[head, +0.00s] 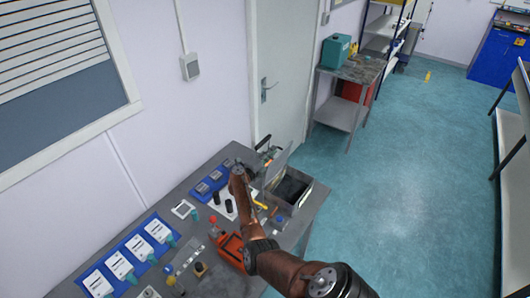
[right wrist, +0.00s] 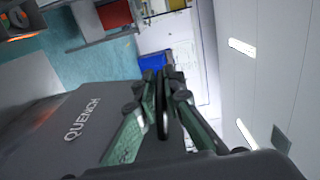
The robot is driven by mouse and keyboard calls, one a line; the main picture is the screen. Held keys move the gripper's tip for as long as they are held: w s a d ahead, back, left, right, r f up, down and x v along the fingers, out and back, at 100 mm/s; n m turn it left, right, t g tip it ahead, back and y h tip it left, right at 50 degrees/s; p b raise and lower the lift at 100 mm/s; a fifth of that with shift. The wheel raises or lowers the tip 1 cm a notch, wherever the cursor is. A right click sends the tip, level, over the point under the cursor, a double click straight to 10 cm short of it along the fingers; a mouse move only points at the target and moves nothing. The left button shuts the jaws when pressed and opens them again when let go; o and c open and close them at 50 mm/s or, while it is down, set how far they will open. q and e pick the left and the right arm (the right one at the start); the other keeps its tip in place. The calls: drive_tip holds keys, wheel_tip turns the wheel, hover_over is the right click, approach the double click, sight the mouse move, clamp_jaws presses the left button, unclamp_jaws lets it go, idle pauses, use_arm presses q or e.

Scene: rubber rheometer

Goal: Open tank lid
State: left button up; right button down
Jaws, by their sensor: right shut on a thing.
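The tank (head: 302,200) is an open-topped grey box with a dark inside, at the right end of the workbench in the head view. Its grey lid (head: 278,167) stands tilted up at the tank's far-left side. My right gripper (head: 262,150) is at the lid, partly hidden by its own arm. In the right wrist view, the right gripper (right wrist: 163,100) is shut on a thin black handle (right wrist: 162,115). A dark panel marked QUENCH (right wrist: 80,122) lies beside the fingers there. My left gripper is not in view.
The grey workbench (head: 318,205) carries blue trays (head: 128,262), an orange tool (head: 231,248) and small black cylinders (head: 228,206) left of the tank. A closed door (head: 285,70) and wall stand behind. Open floor (head: 410,180) lies right of the bench.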

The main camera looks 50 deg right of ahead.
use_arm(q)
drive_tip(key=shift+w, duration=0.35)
use_arm(e)
drive_tip(key=c, duration=2)
unclamp_jaws()
drive_tip(key=shift+c, duration=0.2)
drive_tip(key=shift+a, duration=0.2)
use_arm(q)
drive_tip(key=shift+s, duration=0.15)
use_arm(e)
drive_tip(key=s+a, duration=0.2)
drive_tip(key=a, duration=0.9)
drive_tip(key=shift+a, duration=0.25)
